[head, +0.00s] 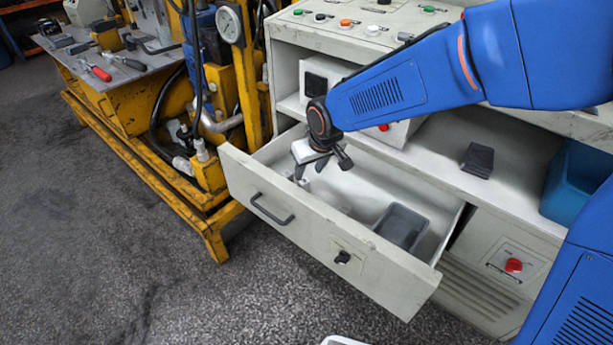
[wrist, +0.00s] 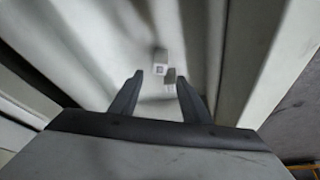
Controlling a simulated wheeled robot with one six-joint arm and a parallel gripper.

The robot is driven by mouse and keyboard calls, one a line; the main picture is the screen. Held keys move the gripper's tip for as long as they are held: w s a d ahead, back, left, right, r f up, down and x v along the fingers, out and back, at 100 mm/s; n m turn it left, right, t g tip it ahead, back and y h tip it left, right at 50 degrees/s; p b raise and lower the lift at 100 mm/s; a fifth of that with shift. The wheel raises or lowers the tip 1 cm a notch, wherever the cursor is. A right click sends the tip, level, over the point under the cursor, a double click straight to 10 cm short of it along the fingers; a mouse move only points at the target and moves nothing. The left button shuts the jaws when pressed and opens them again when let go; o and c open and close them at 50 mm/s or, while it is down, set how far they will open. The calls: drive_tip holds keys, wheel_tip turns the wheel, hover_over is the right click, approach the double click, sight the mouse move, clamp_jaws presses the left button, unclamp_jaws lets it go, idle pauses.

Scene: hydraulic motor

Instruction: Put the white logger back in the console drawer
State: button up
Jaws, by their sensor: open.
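The console drawer (head: 300,238) is pulled open, and its inside also shows in the wrist view (wrist: 100,55). My gripper (head: 309,171) is over the left part of the drawer, fingers pointing down. In the wrist view my gripper (wrist: 160,80) is open, with nothing held between its fingers. A small white block with a grey square on its face (wrist: 160,62), seemingly the white logger, lies in the drawer beyond the fingertips, apart from them. A smaller grey-white piece (wrist: 170,77) sits close to it, near the right fingertip. In the head view the gripper partly hides this spot.
A dark grey tray (head: 402,226) lies in the right part of the drawer. The console shelf above holds a dark flat item (head: 478,160) and a blue bin (head: 578,185). A yellow machine frame (head: 150,150) stands close on the left.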

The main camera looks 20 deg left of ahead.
drive_tip(key=shift+v, duration=1.45)
drive_tip(key=shift+d, duration=0.1)
drive_tip(key=s+d+r+m+h, duration=0.1)
drive_tip(key=s+d+r+m, duration=0.15)
drive_tip(key=d, duration=0.75)
drive_tip(key=s+d+r+m, duration=0.1)
drive_tip(key=s+d+r, duration=0.15)
drive_tip(key=d, duration=0.75)
drive_tip(key=s+d+r+m+h, duration=0.1)
drive_tip(key=s+d+r+m, duration=0.15)
drive_tip(key=d, duration=0.75)
drive_tip(key=s+d+r+m+t+h, duration=0.1)
drive_tip(key=s+d+m, duration=0.2)
drive_tip(key=s+d, duration=1)
drive_tip(key=shift+d+r+t, duration=0.15)
drive_tip(key=shift+d+t, duration=0.15)
drive_tip(key=shift+d, duration=1.3)
